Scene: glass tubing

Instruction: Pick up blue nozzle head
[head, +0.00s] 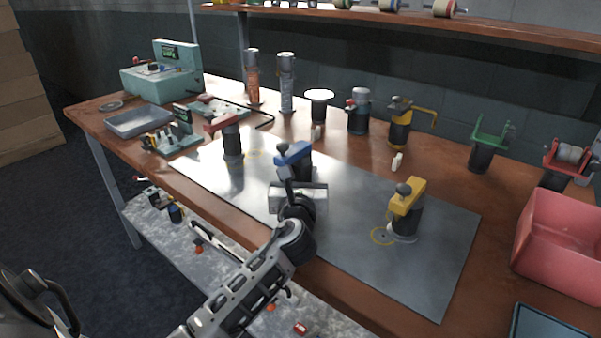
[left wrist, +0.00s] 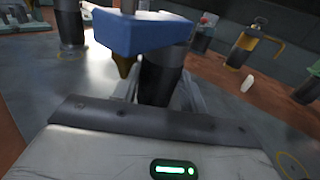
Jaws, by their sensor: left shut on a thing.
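The blue nozzle head (head: 293,153) sits on a dark cylindrical body near the middle of the grey metal mat (head: 345,220). It fills the upper middle of the left wrist view (left wrist: 145,35). My left gripper (head: 297,176) reaches in from the front edge of the table, just below the blue head. Its fingers are shut on the dark body (left wrist: 163,78) under the blue head, one finger on each side. The piece looks upright; whether its base touches the mat is hidden behind my gripper. My right gripper is not in view.
A yellow-headed tool (head: 406,200) stands on the mat to the right, a red-headed one (head: 231,138) to the left. A pink bin (head: 562,240) is at the right edge. Spray cans (head: 286,82) and a black-and-yellow bottle (head: 400,125) stand behind. The front right of the mat is clear.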

